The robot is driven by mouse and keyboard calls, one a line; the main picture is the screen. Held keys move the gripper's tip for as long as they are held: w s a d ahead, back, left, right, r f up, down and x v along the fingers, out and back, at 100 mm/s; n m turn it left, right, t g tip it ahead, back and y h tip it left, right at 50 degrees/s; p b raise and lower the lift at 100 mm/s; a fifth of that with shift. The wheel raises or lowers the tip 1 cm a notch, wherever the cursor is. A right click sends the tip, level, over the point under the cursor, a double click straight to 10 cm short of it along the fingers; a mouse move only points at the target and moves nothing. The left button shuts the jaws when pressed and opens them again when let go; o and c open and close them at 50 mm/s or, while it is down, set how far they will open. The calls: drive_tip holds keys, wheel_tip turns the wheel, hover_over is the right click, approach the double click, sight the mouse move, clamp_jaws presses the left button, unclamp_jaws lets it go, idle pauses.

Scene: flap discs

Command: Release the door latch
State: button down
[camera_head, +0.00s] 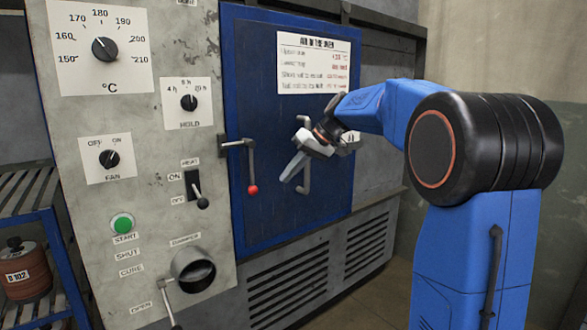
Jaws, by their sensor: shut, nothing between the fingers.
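The blue oven door (285,215) is flush with its frame and looks closed. The latch (250,165) sits at the door's left edge: a dark lever bent downward with a red knob at its lower end. My gripper (289,174) is in front of the door, to the right of the latch and apart from it. Its fingers are shut with nothing between them and point down and left. A grey door handle (306,182) is partly hidden behind my gripper, and I cannot tell whether they touch.
Left of the door is a grey control panel (150,150) with dials, a heat switch (194,188), a green start button (122,223) and a damper opening with a lever (168,303). A notice (312,65) is on the door. A blue rack (45,215) holds a brown canister (24,270).

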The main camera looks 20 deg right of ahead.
drive_tip(key=w+a+f, duration=0.1)
drive_tip(key=a+f, duration=0.2)
drive_tip(key=a, duration=0.3)
drive_tip(key=shift+w+a, duration=0.15)
drive_tip(key=shift+a, duration=0.1)
idle(0.3)
drive_tip(key=shift+s+a+r+m+y, duration=0.85)
drive_tip(key=shift+a+r+m+y, duration=0.25)
drive_tip(key=shift+a+y, duration=1.25)
drive_tip(key=shift+s+a+r+m+y, duration=1)
drive_tip(key=shift+a+y, duration=1)
drive_tip(key=shift+a, duration=0.75)
drive_tip(key=shift+s+a+r+m+y, duration=0.8)
drive_tip(key=shift+a+r+y, duration=0.5)
drive_tip(key=shift+a+y, duration=1.05)
drive_tip(key=shift+w+a+r, duration=0.15)
drive_tip(key=shift+a, duration=0.1)
